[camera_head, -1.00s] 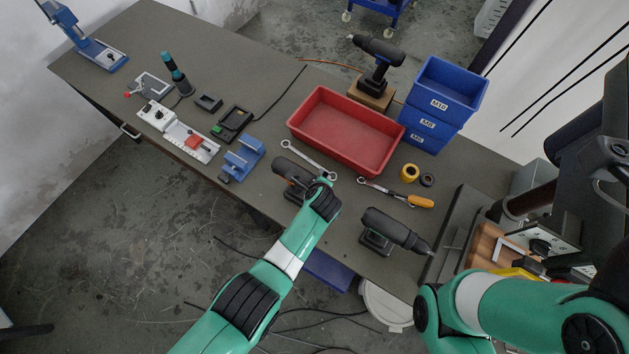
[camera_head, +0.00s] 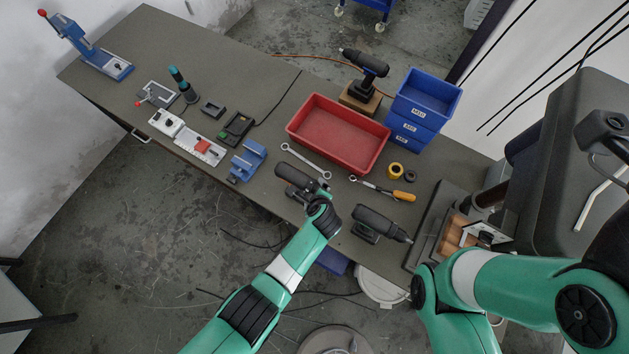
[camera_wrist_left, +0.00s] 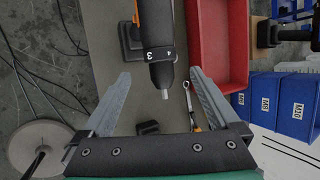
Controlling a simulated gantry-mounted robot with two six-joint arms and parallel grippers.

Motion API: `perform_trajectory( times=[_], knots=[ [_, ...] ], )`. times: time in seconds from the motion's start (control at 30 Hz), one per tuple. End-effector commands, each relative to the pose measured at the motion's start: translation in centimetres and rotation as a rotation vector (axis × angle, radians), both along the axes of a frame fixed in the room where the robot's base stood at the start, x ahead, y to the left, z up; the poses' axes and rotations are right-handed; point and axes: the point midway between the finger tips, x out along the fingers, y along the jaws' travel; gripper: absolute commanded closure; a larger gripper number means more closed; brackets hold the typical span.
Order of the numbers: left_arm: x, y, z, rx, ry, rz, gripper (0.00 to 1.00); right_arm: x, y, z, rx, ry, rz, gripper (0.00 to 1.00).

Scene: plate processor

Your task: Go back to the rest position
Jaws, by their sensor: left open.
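My left gripper (camera_head: 322,190) is over the front edge of the workbench, beside a dark cordless drill (camera_head: 297,180). In the left wrist view my left gripper (camera_wrist_left: 160,75) has its two grey fingers spread wide. A black and orange drill (camera_wrist_left: 160,50) shows in the gap between them, its bit pointing toward the gripper's palm. The fingers do not visibly grip it. My right arm comes in at the lower right of the head view; its gripper is not visible.
A second drill (camera_head: 380,225) lies to the right on the bench (camera_head: 230,60). Behind are a red bin (camera_head: 340,128), a wrench (camera_head: 305,160), an orange-handled tool (camera_head: 385,189) and blue bins (camera_head: 425,100). A dark machine (camera_head: 560,150) stands at the right. The bench's far left has free room.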

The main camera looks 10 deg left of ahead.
Motion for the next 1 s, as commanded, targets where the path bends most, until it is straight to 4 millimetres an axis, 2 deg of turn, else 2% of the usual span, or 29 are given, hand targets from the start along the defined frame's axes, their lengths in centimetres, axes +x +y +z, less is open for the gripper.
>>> perform_trajectory(
  times=[0.37,0.47,0.53,0.57,0.67,0.7,0.77,0.8,0.87,0.9,0.97,1.0],
  knots=[
    [0.1,0.2,0.2,0.000,-0.001,0.005,0.04,0.0,0.0,0.1,0.000,0.000,0.000,1.00],
    [1.2,1.8,1.7,-0.006,-0.010,0.043,0.04,0.0,0.0,1.1,0.000,0.000,0.000,1.00],
    [3.2,3.4,4.3,-0.024,-0.048,0.088,0.04,0.0,0.0,2.0,0.000,0.000,0.000,1.00],
    [4.4,3.9,5.8,-0.039,-0.078,0.104,0.04,0.0,0.0,2.3,0.000,0.000,0.000,1.00],
    [8.9,5.3,12.7,-0.120,-0.212,0.166,0.04,0.0,0.0,3.2,0.000,0.000,0.000,1.00],
    [10.6,6.0,15.9,-0.159,-0.275,0.189,0.04,0.0,0.0,3.6,0.000,0.000,0.000,1.00],
    [12.7,6.9,20.7,-0.228,-0.372,0.228,0.04,0.0,0.0,4.1,0.000,0.000,0.000,1.00],
    [13.9,7.6,24.0,-0.277,-0.438,0.256,0.04,0.0,0.0,4.4,0.000,0.000,0.000,1.00],
    [15.3,8.6,29.1,-0.360,-0.539,0.296,0.04,0.0,0.0,4.8,0.000,0.000,0.000,1.00],
    [15.9,9.3,32.5,-0.419,-0.606,0.320,0.04,0.0,0.0,5.1,0.000,0.000,0.000,1.00],
    [16.6,10.4,37.7,-0.513,-0.708,0.354,0.04,0.0,0.0,5.5,0.000,0.000,0.000,1.00],
    [16.6,11.1,41.2,-0.579,-0.776,0.374,0.04,0.0,0.0,5.7,0.000,0.000,0.000,1.00]
  ],
)
